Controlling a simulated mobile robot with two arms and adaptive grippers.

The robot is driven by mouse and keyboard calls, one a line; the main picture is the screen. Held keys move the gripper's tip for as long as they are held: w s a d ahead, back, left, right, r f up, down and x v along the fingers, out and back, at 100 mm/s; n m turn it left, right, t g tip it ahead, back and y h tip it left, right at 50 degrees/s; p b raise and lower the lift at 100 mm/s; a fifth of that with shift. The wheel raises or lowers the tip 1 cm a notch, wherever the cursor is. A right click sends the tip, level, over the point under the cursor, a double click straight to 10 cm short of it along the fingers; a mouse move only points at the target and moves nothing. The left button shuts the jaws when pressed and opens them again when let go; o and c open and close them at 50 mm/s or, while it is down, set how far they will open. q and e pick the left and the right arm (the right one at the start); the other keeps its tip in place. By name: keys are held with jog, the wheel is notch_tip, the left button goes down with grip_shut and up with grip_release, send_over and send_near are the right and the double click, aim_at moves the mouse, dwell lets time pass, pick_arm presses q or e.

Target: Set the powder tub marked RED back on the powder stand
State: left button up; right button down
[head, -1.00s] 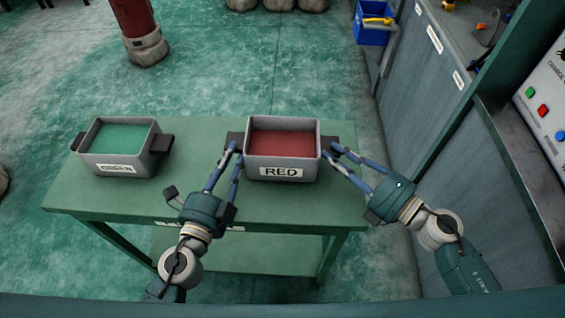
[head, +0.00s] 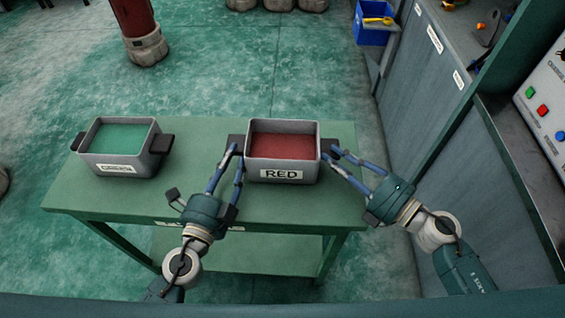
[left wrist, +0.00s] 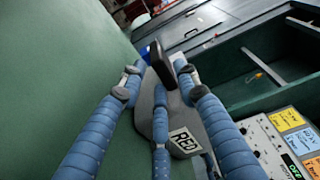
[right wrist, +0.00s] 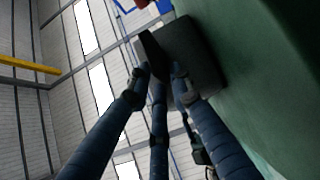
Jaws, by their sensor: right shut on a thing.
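The powder tub marked RED (head: 283,175) is a grey box with red powder and dark side handles. It appears to rest upright on the green powder stand (head: 200,205), right of the middle; its underside is hidden. My left gripper (head: 236,153) is open around the tub's left handle, which shows between its fingers in the left wrist view (left wrist: 162,65). My right gripper (head: 328,153) is shut on the tub's right handle, seen in the right wrist view (right wrist: 149,52).
A tub marked GREEN (head: 118,169) with green powder stands on the stand's left part. Bare stand top lies between the tubs. A grey cabinet (head: 440,90) and a control panel (head: 545,95) are at right. A blue bin (head: 372,32) is behind.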

pick_arm(q)
jog(key=shift+s+d+r, duration=0.1)
jog(key=shift+s+d, duration=0.05)
jog(key=shift+d, duration=0.25)
pick_arm(e)
jog(key=c, duration=1.5)
grip_release()
jog(key=shift+s+a, duration=0.2)
jog(key=shift+a, duration=0.1)
pick_arm(q)
jog(key=shift+o, duration=0.5)
jog(key=shift+a, duration=0.15)
pick_arm(e)
jog(key=shift+d+f, duration=0.15)
jog(key=shift+f, duration=0.1)
pick_arm(q)
jog(key=shift+o, duration=1.2)
pick_arm(e)
jog(key=o, duration=0.3)
jog(key=shift+w+r, duration=0.1)
jog(key=shift+r, duration=0.1)
pick_arm(q)
jog(key=shift+a, duration=0.1)
pick_arm(e)
jog(key=shift+o, duration=0.2)
